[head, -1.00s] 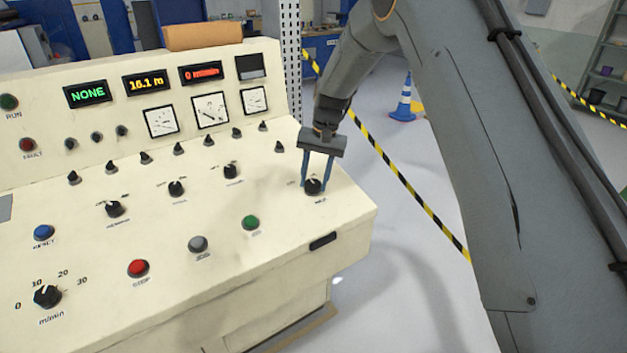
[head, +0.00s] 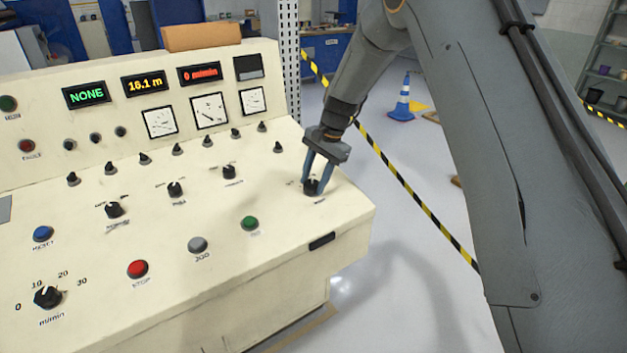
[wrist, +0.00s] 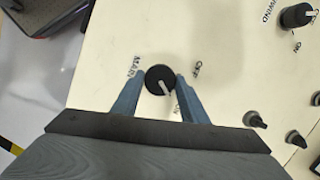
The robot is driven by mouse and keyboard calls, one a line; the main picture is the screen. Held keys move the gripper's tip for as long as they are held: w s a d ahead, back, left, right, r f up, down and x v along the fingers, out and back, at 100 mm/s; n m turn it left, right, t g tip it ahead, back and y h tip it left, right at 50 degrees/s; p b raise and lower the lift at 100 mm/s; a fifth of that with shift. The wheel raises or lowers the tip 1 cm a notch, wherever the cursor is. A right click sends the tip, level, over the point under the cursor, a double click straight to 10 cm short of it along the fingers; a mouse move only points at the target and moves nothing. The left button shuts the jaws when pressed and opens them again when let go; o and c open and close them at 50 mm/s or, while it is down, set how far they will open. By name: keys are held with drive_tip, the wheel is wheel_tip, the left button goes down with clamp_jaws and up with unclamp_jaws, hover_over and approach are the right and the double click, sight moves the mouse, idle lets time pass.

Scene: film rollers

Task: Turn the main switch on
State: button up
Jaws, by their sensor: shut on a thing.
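The main switch (head: 312,189) is a small black rotary knob near the right end of the cream control panel. In the wrist view the knob (wrist: 158,77) is round with a white pointer line. Labels MAIN and OFF are readable beside it, and a third label, seemingly ON, is partly hidden by the right finger. The pointer slants down and right, toward that partly hidden label. My gripper (head: 314,182) is shut on the knob, with one blue-grey finger on each side; it also shows in the wrist view (wrist: 160,78).
The sloped panel (head: 285,215) carries other knobs, a red stop button (head: 138,269), a green button (head: 249,223) and a grey button (head: 198,244). Gauges and lit displays line the back. A blue cone (head: 402,105) and striped tape stand beyond the panel's right edge.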

idle(0.3)
drive_tip(key=o, duration=1)
drive_tip(key=shift+o, duration=0.2)
drive_tip(key=shift+r, duration=0.1)
drive_tip(key=b+v, duration=0.2)
drive_tip(key=v, duration=0.5)
drive_tip(key=shift+r, duration=0.35)
drive_tip(key=shift+d, duration=0.2)
drive_tip(key=s+d+f+n+h, duration=0.1)
drive_tip(key=s+d, duration=0.4)
drive_tip(key=s, duration=0.6)
drive_tip(key=s+d+f+n+h, duration=0.1)
drive_tip(key=s+d+n, duration=0.3)
drive_tip(key=s, duration=0.7)
drive_tip(key=s+d+f+n+h, duration=0.1)
drive_tip(key=s+d+f+n, duration=0.1)
drive_tip(key=s+d, duration=0.6)
drive_tip(key=s+n, duration=0.1)
drive_tip(key=s, duration=0.2)
drive_tip(key=shift+t, duration=0.3)
